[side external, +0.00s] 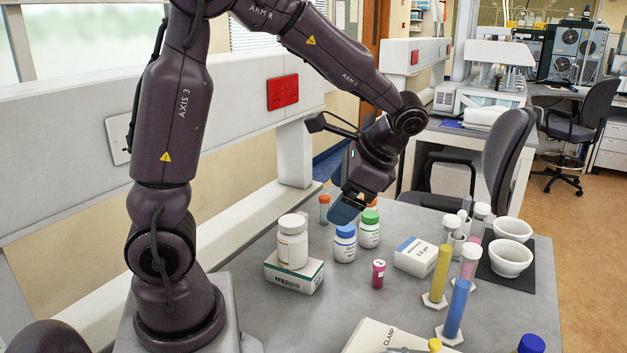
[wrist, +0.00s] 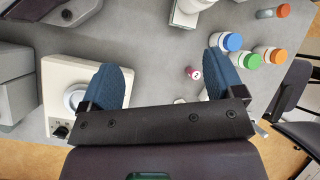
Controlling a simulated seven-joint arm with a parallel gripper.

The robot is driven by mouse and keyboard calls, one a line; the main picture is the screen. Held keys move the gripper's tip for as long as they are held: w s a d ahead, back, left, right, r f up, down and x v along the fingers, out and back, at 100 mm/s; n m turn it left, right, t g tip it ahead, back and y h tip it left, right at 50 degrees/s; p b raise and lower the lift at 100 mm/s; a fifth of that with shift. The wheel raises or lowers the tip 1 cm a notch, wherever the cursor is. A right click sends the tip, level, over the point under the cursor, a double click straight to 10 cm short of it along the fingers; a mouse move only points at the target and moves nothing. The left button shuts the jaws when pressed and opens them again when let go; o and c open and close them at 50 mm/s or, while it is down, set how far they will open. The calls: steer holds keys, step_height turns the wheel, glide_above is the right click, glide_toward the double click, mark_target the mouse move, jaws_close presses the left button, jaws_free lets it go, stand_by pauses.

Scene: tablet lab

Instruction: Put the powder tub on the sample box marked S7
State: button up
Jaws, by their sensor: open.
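A white tub with a cream lid (side external: 292,240) stands upright on a white and green box (side external: 294,274) at the left of the table in the side view. The print on this box is too small to read. A second white box with a blue band (side external: 415,257) lies flat to the right, with nothing on top; I cannot make out an S7 on it. My gripper (side external: 347,212) hangs above the table behind the blue-lidded tub. In the wrist view my gripper (wrist: 167,78) is open, its blue fingers wide apart with nothing held between them.
Blue-lidded (side external: 344,243) and green-lidded (side external: 369,230) tubs stand near my gripper, with a pink vial (side external: 378,274) in front. Tall coloured cylinders (side external: 440,275) and white bowls (side external: 512,261) stand right. A white device (wrist: 62,72) shows left in the wrist view.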

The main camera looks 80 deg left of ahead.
steer(key=s+d+r+n+t+h, duration=0.3)
steer(key=s+d+r+t+h, duration=0.1)
steer(key=s+d+r+t, duration=0.3)
steer(key=shift+s+d+t+h, duration=0.25)
steer(key=shift+d+t, duration=0.75)
steer(key=shift+t, duration=0.7)
